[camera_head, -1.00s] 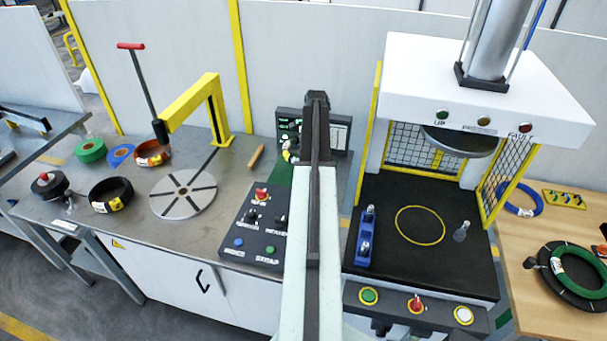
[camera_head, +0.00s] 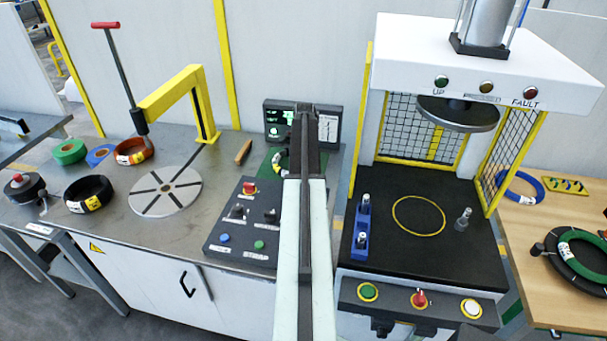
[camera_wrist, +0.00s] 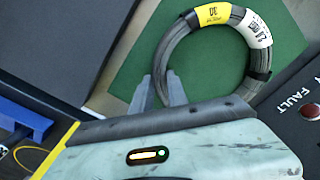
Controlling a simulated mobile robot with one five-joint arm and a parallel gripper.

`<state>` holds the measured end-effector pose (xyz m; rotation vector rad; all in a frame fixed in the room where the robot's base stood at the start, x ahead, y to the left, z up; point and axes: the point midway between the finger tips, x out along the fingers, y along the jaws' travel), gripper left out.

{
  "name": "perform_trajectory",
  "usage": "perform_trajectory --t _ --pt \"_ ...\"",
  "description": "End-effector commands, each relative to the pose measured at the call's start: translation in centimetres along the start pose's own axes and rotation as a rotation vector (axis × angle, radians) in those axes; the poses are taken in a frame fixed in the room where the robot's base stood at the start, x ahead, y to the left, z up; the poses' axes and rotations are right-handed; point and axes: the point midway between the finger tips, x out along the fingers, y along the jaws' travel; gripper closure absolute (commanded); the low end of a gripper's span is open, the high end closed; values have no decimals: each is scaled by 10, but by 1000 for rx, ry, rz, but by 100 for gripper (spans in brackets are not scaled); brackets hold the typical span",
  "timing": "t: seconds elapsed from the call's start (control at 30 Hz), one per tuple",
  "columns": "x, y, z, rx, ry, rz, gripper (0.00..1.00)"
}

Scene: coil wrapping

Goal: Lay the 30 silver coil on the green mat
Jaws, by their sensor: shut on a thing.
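The silver coil (camera_wrist: 187,45) shows in the wrist view, with a yellow tag marked 30 and a white label. My gripper (camera_wrist: 160,80) is shut on the left part of its ring. The coil overlaps the green mat (camera_wrist: 285,38) in this view; I cannot tell whether it touches the mat or hangs just above it. In the head view my arm hides the gripper and most of the coil. Only a bit of the coil's label (camera_head: 281,160) shows left of the arm, over a strip of the green mat (camera_head: 266,168).
A control panel (camera_head: 243,222) stands left of my arm, and a small screen unit (camera_head: 278,118) behind it. The press table (camera_head: 390,262) with a blue holder (camera_head: 361,232) is on the right. A slotted turntable (camera_head: 165,192) and a yellow arm (camera_head: 180,95) stand further left.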

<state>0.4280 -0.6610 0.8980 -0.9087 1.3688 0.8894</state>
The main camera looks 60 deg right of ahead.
Motion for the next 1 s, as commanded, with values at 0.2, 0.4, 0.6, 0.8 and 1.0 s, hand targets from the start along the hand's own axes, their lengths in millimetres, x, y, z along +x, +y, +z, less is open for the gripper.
perform_trajectory --t 0.2,0.4,0.6,0.8,1.0 --pt "1 0 0 -1 0 -1 100" --pt "0 0 1 -1 0 0 59" --pt "0 -1 1 -1 0 0 59" --pt "-14 -1 1 -2 0 0 59" --pt "-52 -1 1 -2 0 0 59"
